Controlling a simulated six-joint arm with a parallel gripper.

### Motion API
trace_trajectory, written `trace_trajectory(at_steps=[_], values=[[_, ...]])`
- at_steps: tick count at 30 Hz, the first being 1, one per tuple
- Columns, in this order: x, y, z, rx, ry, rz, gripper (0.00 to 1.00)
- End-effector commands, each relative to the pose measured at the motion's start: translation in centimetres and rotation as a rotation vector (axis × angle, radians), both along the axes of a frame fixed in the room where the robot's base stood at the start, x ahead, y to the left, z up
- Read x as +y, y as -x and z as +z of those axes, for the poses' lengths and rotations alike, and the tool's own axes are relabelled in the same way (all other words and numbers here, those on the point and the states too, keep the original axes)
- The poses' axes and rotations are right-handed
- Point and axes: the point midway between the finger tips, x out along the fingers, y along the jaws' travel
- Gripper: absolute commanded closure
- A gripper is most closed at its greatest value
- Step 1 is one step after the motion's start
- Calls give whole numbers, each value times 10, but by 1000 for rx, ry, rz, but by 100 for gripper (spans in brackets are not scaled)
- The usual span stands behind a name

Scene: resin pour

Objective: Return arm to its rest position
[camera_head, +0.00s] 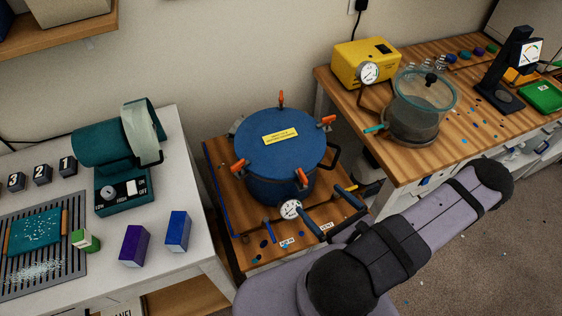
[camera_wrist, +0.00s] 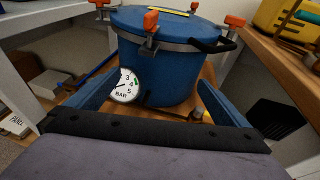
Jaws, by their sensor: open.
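My gripper (camera_head: 320,200) is open, its two blue fingers spread in front of the blue pressure pot (camera_head: 276,188). No object shows held between the fingers. In the wrist view, my gripper (camera_wrist: 159,78) faces the pot (camera_wrist: 158,68), with a white round gauge (camera_wrist: 124,86) showing just inside the left finger. The pot's lid is on, with orange-handled clamps around its rim. The gauge (camera_head: 290,209) sits low at the pot's front in the head view. My arm reaches across the lower right of that view.
A white table (camera_head: 190,225) at left holds a teal machine (camera_head: 122,160), purple box (camera_head: 134,246) and blue box (camera_head: 176,231). The right wooden bench (camera_head: 465,135) carries a yellow pump (camera_head: 364,62) and a glass-lidded chamber (camera_head: 420,105). Bare floor (camera_head: 455,250) shows at lower right.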

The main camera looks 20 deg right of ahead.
Motion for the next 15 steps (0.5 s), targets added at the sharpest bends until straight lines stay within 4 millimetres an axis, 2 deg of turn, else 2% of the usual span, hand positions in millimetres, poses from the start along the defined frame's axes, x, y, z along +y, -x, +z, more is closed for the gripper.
trace_trajectory(at_steps=[8, 15], values=[[-1, 2, 1, 0, 1, -2, 0], [-5, 16, 6, 0, 0, -6, 0]])
